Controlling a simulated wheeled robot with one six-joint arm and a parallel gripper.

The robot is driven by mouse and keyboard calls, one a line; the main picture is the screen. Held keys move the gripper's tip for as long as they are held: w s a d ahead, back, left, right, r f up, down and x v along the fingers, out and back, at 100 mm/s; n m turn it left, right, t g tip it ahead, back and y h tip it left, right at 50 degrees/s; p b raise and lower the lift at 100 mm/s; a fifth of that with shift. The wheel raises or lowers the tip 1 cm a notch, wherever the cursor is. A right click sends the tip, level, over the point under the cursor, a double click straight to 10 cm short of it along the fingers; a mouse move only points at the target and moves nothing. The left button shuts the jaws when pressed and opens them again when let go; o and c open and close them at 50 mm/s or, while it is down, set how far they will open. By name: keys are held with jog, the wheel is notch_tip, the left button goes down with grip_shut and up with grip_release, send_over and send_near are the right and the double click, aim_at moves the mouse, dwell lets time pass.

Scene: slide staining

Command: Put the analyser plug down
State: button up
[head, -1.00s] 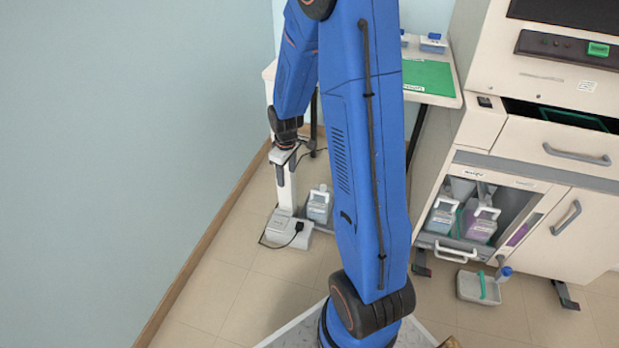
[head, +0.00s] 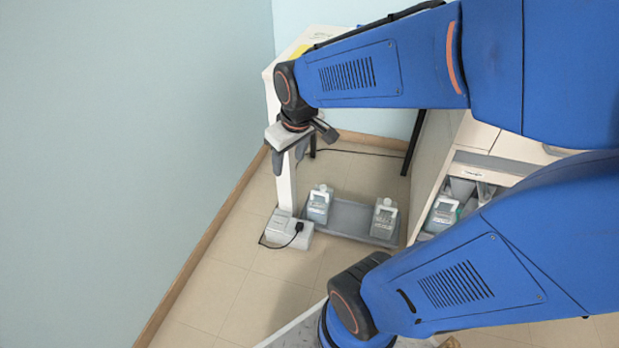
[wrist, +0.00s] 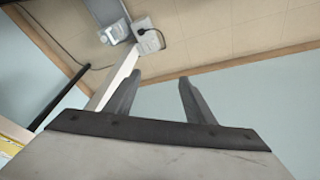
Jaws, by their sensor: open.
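A small black plug (head: 299,227) sits on the right part of a pale box (head: 280,230) on the floor, at the foot of the white table leg. Its black cord loops around the box's left side. I cannot tell whether this is the analyser plug. The plug (wrist: 142,31) and box (wrist: 151,44) also show at the top of the wrist view. My gripper (head: 288,159) is open and points down beside the table leg, well above the box. In the wrist view, nothing is between the fingers of my gripper (wrist: 159,77).
A grey floor tray (head: 345,222) right of the box bears two bottles, one at its left (head: 319,205) and one at its right (head: 384,218). The table leg (head: 287,185) stands close to my gripper. A wall lies left; the floor in front is clear.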

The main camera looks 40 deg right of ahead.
jog(key=s+a+r+m+t, duration=0.1)
jog(key=s+r, duration=0.3)
jog(key=s, duration=0.8)
jog(key=shift+a+r+m, duration=0.2)
jog(key=shift+a+m, duration=0.2)
jog(key=shift+a, duration=0.3)
jog(key=shift+s, duration=0.1)
dwell(0.6)
